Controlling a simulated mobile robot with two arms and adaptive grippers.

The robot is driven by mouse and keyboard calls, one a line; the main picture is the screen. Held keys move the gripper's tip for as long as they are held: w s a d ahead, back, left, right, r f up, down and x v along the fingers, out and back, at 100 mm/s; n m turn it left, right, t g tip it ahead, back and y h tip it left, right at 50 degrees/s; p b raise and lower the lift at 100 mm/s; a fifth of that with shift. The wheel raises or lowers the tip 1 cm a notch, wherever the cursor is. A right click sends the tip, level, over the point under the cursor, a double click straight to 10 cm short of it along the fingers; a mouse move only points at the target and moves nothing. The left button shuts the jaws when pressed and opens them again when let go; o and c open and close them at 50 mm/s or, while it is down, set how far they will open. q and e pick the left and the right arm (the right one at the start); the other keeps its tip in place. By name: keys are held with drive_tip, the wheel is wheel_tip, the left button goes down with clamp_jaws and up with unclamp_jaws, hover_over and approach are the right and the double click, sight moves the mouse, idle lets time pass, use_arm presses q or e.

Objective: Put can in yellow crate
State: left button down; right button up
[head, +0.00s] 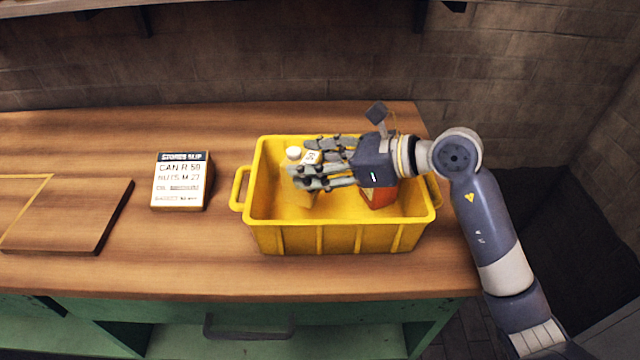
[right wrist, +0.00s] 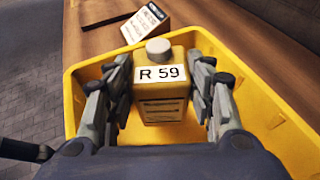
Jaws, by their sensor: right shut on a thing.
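The can is a yellow block-shaped can (right wrist: 162,117) with a grey-white cap and a white label reading R 59. It stands between the fingers of my right gripper (right wrist: 160,85), which is shut on its sides. In the head view my right gripper (head: 308,167) is inside the outline of the yellow crate (head: 340,238), toward its left end. There the fingers hide most of the can, and its white cap (head: 293,152) shows. I cannot tell whether the can's base touches the crate floor. My left gripper is not in view.
An orange-red thing (head: 378,197) is in the crate under my right wrist. A stores slip block (head: 181,181) stands left of the crate, naming a can and nuts. A flat wooden board (head: 70,215) lies farther left. A brick wall rises behind the bench.

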drive_tip(key=shift+d+f, duration=0.1)
drive_tip(key=shift+f, duration=2.05)
drive_tip(key=o, duration=0.9)
drive_tip(key=shift+f, duration=0.2)
drive_tip(key=shift+c, duration=0.2)
drive_tip(key=o, duration=0.4)
drive_tip(key=shift+r, duration=0.1)
drive_tip(key=shift+o, duration=0.2)
